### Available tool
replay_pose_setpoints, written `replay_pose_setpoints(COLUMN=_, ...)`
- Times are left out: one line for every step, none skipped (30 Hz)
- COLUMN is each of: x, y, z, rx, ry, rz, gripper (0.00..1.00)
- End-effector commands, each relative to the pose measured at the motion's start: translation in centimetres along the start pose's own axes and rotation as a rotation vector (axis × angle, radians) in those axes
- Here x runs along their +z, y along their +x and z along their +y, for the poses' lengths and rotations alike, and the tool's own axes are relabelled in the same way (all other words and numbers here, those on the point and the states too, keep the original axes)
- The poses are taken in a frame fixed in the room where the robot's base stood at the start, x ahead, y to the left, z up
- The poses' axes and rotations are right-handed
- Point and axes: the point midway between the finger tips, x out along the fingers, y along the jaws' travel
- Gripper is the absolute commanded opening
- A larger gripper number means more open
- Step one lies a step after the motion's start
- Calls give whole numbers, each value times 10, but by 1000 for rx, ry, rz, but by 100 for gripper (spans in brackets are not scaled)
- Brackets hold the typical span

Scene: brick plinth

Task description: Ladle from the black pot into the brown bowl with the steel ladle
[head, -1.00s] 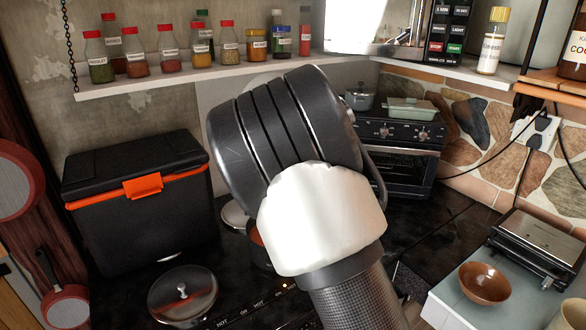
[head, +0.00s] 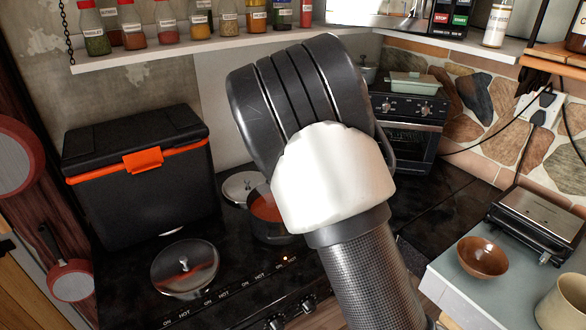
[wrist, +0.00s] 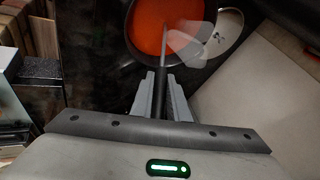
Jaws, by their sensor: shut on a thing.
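The black pot (head: 272,238) stands on the stove, partly behind my arm, with orange-red soup in it. In the wrist view its rim (wrist: 128,28) and soup show at the top. My gripper (wrist: 161,90) is shut on the dark handle of the steel ladle (wrist: 164,52). The ladle's thin shaft reaches forward over the soup; I cannot make out its bowl. My arm hides the gripper and ladle in the head view. The brown bowl (head: 482,262) sits upright at the right on a pale counter and looks empty.
A lidded steel pan (head: 184,268) stands front left on the stove. A black cooler box (head: 135,185) is behind it. A steel lid or pan (head: 240,188) lies behind the pot. A grill press (head: 540,225) and a cream mug (head: 562,303) flank the bowl.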

Motion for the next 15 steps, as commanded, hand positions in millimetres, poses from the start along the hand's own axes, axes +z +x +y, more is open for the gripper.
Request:
replay_pose_setpoints(x=-2, y=1, z=5, rx=-15, ry=15, rz=-4, gripper=0)
replay_pose_setpoints(x=-2, y=2, z=8, rx=-24, ry=20, rz=-8, gripper=0)
replay_pose_setpoints(x=-2, y=3, z=11, rx=-36, ry=26, rz=-12, gripper=0)
replay_pose_setpoints(x=-2, y=4, z=13, rx=-45, ry=32, rz=-13, gripper=0)
replay_pose_setpoints(x=-2, y=4, z=15, rx=-55, ry=37, rz=-15, gripper=0)
replay_pose_setpoints(x=-2, y=5, z=18, rx=-65, ry=43, rz=-17, gripper=0)
replay_pose_setpoints(x=-3, y=5, z=20, rx=-75, ry=48, rz=-16, gripper=0)
replay_pose_setpoints(x=-2, y=8, z=23, rx=-83, ry=53, rz=-18, gripper=0)
replay_pose_setpoints(x=-1, y=11, z=26, rx=-91, ry=57, rz=-21, gripper=0)
replay_pose_setpoints(x=-1, y=12, z=28, rx=-99, ry=62, rz=-23, gripper=0)
replay_pose_setpoints(x=-1, y=12, z=29, rx=-106, ry=66, rz=-24, gripper=0)
replay_pose_setpoints(x=-1, y=13, z=31, rx=-115, ry=70, rz=-27, gripper=0)
replay_pose_setpoints(x=-1, y=14, z=33, rx=-121, ry=74, rz=-29, gripper=0)
replay_pose_setpoints(x=-1, y=14, z=35, rx=-128, ry=78, rz=-30, gripper=0)
replay_pose_setpoints(x=-2, y=14, z=37, rx=-138, ry=82, rz=-30, gripper=0)
